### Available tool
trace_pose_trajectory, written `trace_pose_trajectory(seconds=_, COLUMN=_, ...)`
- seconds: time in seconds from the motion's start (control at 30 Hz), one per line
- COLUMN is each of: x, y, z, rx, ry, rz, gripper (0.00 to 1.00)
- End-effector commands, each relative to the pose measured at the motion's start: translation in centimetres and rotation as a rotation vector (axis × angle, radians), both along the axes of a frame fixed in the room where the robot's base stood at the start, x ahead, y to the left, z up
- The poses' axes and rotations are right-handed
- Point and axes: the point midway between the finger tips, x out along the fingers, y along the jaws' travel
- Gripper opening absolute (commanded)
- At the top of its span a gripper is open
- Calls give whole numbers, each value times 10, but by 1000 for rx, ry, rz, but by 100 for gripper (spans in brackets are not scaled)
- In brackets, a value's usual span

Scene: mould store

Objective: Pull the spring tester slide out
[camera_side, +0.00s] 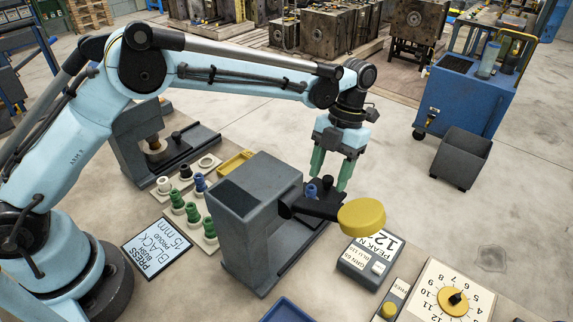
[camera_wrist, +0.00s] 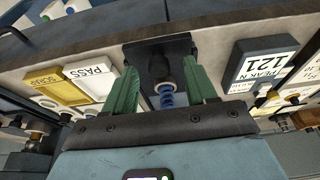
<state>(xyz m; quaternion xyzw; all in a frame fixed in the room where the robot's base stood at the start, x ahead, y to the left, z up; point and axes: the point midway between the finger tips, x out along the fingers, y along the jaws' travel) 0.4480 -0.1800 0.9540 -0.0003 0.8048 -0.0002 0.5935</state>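The spring tester (camera_side: 240,215) is a grey block on a grey base, with a black lever ending in a yellow pad (camera_side: 362,218). Its black slide (camera_side: 322,192) shows on the base to the right of the block. A blue spring (camera_side: 311,190) stands on the slide, and it also shows in the wrist view (camera_wrist: 166,98). A dark knob (camera_side: 327,181) rises from the slide. My gripper (camera_side: 331,182) has its green fingers pointing down at the slide, apart, on either side of the knob. Contact with the knob cannot be told.
The peak readout (camera_side: 368,258) and a dial panel (camera_side: 453,295) stand to the right. A grey press (camera_side: 150,145), several springs on a pale board (camera_side: 208,232) and a sign (camera_side: 157,248) are to the left. Yellow and white trays (camera_wrist: 58,92) show in the wrist view.

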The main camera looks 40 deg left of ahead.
Motion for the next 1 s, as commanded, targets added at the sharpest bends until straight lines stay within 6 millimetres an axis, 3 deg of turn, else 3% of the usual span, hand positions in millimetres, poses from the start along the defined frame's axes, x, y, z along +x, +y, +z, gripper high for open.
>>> trace_pose_trajectory(seconds=0.03, x=0, y=0, z=0, rx=0, ry=0, rz=0, gripper=65)
trace_pose_trajectory(seconds=0.17, x=0, y=0, z=0, rx=1, ry=0, rz=0, gripper=85)
trace_pose_trajectory(seconds=0.53, x=0, y=0, z=4, rx=1, ry=0, rz=0, gripper=85)
trace_pose_trajectory(seconds=1.0, x=0, y=0, z=38, rx=1, ry=0, rz=0, gripper=85)
